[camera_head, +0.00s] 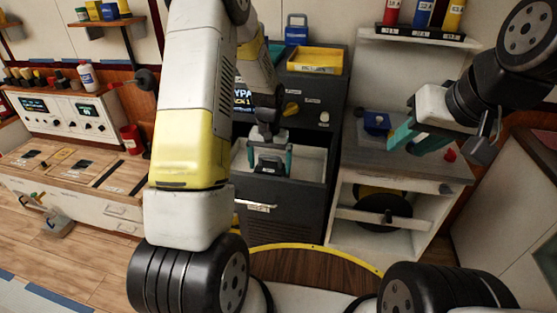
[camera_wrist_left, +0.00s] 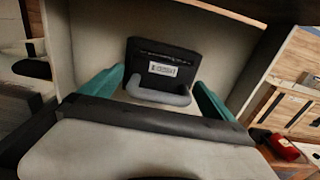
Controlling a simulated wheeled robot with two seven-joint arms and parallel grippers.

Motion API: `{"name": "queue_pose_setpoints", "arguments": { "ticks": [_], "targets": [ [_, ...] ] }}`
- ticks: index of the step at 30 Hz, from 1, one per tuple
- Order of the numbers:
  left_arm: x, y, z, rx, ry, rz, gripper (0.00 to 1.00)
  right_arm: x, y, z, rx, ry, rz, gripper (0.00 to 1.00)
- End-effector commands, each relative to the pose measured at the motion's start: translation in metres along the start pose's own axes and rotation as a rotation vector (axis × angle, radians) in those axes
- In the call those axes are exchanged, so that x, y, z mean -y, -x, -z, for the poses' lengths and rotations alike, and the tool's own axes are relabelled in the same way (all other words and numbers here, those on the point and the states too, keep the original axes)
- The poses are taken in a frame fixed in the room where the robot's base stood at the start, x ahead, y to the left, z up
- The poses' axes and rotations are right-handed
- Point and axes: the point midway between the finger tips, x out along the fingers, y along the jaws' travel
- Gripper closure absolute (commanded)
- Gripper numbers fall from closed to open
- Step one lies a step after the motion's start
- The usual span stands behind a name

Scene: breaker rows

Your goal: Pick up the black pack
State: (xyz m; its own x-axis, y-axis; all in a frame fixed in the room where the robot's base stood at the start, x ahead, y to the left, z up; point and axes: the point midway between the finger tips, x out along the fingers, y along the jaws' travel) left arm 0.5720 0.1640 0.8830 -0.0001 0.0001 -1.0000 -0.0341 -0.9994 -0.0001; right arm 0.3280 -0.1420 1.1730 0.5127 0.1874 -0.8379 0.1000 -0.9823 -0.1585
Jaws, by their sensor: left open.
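The black pack (camera_wrist_left: 162,64) sits inside an open drawer (camera_head: 308,164) of the dark cabinet. In the left wrist view it shows a white label and a grey handle-like bar on its near side. My left gripper (camera_head: 270,162) is down in the drawer, open, with its teal fingers on either side of the pack's near end. The left wrist view shows a gap between each finger and the pack. In the head view the gripper mostly hides the pack. My right gripper (camera_head: 418,142) is open and empty above the grey-topped bench at the right.
The drawer walls stand close around my left gripper. A yellow tray (camera_head: 315,61) and a blue container (camera_head: 297,30) are on top of the cabinet. A blue box (camera_head: 376,123) and a red object (camera_head: 450,155) stand on the right bench (camera_head: 375,156). A red cup (camera_head: 131,139) stands on the left counter.

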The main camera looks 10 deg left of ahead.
Motion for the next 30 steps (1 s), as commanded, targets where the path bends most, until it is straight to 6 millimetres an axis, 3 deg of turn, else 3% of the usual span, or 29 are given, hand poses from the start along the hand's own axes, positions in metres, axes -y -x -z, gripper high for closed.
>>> {"name": "queue_pose_setpoints", "arguments": {
  "ticks": [2, 14, 23, 30],
  "targets": [
    [0.0, 0.0, 0.0, 0.0, 0.0, 0.0, 0.12, 0.0, 0.0, 0.0, 0.0, 0.0, 0.0, 0.64],
    [0.0, 0.001, 0.0, 0.0, 0.0, 0.0, 0.9, 0.0, 0.0, 0.0, 0.0, 0.0, 0.0, 0.64],
    [0.0, 0.006, 0.002, -0.006, 0.0, 0.0, 0.91, 0.0, 0.0, 0.0, 0.0, 0.0, 0.0, 0.64],
    [0.0, 0.039, 0.003, -0.01, 0.0, -0.001, 0.91, 0.0, 0.0, 0.0, 0.0, 0.0, 0.0, 0.64]
  ]
}}
